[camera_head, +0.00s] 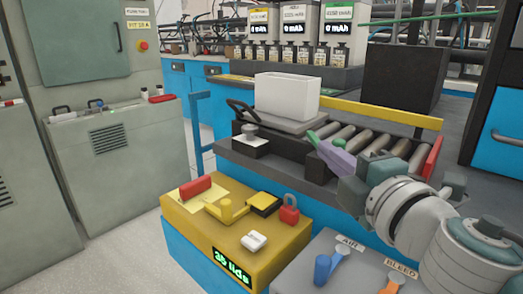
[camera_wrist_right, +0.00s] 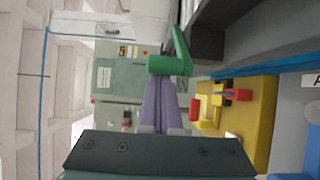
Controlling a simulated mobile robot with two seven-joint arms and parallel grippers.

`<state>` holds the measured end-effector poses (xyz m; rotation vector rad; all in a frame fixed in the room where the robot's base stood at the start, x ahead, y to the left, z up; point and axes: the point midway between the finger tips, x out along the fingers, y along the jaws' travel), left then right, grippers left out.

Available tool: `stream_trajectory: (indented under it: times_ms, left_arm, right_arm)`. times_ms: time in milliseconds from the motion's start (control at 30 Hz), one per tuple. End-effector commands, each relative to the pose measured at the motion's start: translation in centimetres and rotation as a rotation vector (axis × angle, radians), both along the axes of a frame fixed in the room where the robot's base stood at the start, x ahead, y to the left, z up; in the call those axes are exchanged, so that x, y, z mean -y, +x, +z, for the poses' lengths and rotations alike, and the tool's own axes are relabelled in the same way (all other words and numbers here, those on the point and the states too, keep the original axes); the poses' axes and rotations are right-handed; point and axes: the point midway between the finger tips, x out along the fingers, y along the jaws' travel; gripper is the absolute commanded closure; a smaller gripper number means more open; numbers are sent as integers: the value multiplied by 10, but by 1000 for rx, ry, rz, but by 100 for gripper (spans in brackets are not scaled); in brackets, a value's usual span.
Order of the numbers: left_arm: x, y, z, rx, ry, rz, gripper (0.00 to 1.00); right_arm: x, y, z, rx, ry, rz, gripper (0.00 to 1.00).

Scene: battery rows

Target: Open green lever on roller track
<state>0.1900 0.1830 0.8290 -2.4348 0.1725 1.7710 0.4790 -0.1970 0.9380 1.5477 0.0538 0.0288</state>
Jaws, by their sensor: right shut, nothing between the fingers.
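In the right wrist view the lever (camera_wrist_right: 170,64) shows a thick round end and a slanting arm. My right gripper (camera_head: 322,148) has purple fingers, shut and empty. Its fingertips (camera_wrist_right: 158,82) appear right at the lever's round end; I cannot tell whether they touch it. The gripper and wrist hide part of the track's front side. My left gripper is not in view.
A white bin (camera_head: 287,98) stands at the track's left end, with a red plate (camera_head: 432,158) at the right end. A yellow-topped bench (camera_head: 190,215) holds a red padlock (camera_head: 289,209) and small parts. Blue and orange levers stand on a grey top (camera_head: 330,245) in front.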

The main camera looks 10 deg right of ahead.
Motion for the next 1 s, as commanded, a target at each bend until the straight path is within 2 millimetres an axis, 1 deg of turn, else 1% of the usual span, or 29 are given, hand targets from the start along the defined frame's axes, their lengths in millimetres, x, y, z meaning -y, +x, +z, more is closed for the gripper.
stream_trajectory:
  times_ms: [167, 233, 400, 633, 1000]
  left_arm:
    - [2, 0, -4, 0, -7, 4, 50]
    - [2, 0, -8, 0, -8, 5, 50]
    - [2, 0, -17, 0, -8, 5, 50]
    - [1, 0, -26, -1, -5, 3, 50]
    - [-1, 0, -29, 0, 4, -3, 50]
  right_arm:
    - [13, -5, -1, 0, 0, -14, 100]
    - [20, -5, -2, 0, -12, 65, 100]
    - [28, -6, -2, 0, -3, 273, 100]
    - [36, -7, -1, 0, 1, 397, 100]
    - [44, -6, 0, 0, 1, 391, 100]
